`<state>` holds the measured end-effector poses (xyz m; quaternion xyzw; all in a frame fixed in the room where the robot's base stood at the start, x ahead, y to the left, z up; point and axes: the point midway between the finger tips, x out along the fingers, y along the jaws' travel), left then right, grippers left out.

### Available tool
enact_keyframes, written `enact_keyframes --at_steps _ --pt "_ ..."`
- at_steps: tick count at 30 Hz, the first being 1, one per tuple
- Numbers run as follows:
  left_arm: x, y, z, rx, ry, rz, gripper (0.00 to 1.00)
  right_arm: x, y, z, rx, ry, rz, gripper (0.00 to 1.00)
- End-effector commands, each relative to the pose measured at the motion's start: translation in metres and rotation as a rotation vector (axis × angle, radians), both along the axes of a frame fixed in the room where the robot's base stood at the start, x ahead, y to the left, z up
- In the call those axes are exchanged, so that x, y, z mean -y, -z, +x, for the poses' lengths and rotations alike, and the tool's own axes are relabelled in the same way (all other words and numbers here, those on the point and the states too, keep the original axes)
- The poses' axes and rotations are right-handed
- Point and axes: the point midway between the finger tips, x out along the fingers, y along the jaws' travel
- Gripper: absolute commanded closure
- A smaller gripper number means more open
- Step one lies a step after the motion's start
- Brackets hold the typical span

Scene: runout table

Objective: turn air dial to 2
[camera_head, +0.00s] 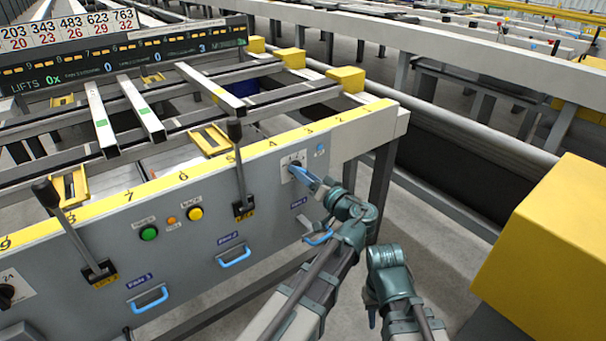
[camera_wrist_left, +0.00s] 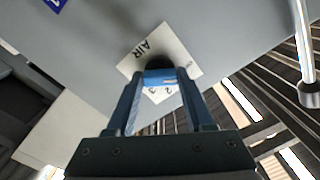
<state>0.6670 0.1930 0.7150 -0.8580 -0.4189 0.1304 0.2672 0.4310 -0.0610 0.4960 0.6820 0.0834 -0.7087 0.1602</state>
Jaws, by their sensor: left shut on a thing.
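The air dial is a dark knob (camera_wrist_left: 158,68) on a white plate (camera_head: 289,163) at the right end of the grey panel. The plate also shows in the left wrist view (camera_wrist_left: 180,50), with AIR printed on it and small digits, seemingly 3 and 2, between my fingers. My left gripper (camera_head: 299,173) reaches the dial, and in the wrist view its blue fingers (camera_wrist_left: 160,78) are shut on the knob. They hide part of the knob, so its exact setting cannot be read. My right gripper (camera_head: 372,318) hangs low, right of the left arm, with its fingers barely visible.
The panel (camera_head: 190,250) carries levers (camera_head: 240,170), blue-handled drawers (camera_head: 234,257), and green (camera_head: 148,233) and yellow (camera_head: 195,213) buttons. A yellow block (camera_head: 550,250) stands at the right. Open floor lies between it and the table.

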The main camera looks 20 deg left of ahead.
Motion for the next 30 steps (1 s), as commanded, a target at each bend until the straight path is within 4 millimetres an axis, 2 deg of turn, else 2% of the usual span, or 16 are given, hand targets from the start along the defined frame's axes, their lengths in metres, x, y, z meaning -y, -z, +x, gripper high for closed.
enact_keyframes --at_steps 30 --pt "0.0004 0.0003 0.0 -0.727 0.001 0.567 1.0 0.0 0.0001 0.0 0.0 0.0 0.0 0.73"
